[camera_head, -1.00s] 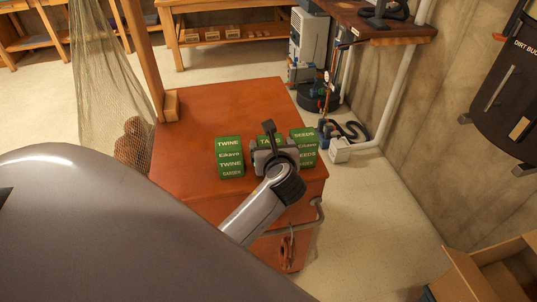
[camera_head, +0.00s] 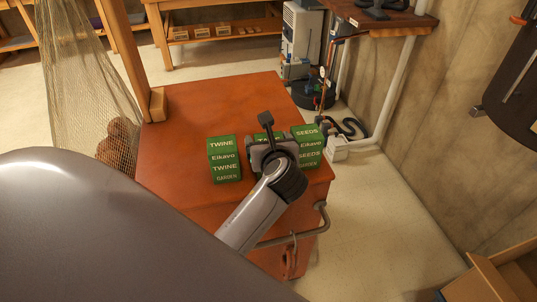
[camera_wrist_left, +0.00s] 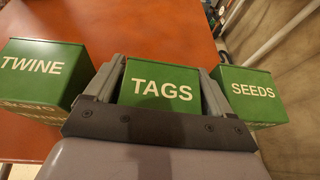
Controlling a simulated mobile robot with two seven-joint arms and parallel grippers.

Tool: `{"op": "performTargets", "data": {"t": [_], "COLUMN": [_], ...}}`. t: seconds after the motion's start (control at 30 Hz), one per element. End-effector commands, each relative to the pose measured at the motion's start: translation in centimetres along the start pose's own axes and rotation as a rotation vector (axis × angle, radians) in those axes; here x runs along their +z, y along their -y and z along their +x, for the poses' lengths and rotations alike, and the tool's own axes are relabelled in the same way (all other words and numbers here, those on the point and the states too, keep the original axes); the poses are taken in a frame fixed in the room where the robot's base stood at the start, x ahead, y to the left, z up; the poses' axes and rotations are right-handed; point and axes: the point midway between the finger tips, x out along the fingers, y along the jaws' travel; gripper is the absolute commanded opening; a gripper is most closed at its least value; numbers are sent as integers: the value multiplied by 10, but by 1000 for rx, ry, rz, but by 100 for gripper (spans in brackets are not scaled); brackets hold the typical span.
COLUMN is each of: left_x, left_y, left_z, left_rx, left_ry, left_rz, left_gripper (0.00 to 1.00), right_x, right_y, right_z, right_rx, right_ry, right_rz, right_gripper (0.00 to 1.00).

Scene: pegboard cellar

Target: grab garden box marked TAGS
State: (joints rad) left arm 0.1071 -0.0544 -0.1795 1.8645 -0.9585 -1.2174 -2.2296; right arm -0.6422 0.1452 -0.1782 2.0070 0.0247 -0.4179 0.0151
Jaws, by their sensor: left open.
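The green box marked TAGS (camera_wrist_left: 161,88) stands between a TWINE box and a SEEDS box. In the head view my arm hides most of the TAGS box (camera_head: 262,137); only its top shows. My left gripper (camera_head: 270,145) is over the TAGS box. In the left wrist view the open fingers of my left gripper (camera_wrist_left: 161,80) lie one on each side of the box. I cannot tell whether they touch it. My right gripper is not in view.
The green TWINE box (camera_head: 223,158) stands close on the left and the green SEEDS box (camera_head: 308,145) close on the right. The orange-red bench top (camera_head: 210,105) is clear behind them. A post (camera_head: 130,50) and a net (camera_head: 75,60) stand at left.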

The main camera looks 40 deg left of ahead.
Motion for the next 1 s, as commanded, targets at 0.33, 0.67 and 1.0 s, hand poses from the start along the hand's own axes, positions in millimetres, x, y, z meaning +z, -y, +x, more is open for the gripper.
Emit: {"op": "performTargets", "data": {"t": [0.33,0.67,1.0], "left_x": [1,6,59], "left_y": [0,0,0], "left_z": [0,-2,-24], "left_rx": [-1,-1,-3], "left_ry": [1,2,6], "left_rz": [-1,-2,-7], "left_gripper": [40,40,40], "right_x": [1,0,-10], "right_y": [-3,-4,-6], "right_z": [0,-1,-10], "right_rx": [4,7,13], "right_ry": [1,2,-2], "right_rz": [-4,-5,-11], "right_gripper": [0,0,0]}}
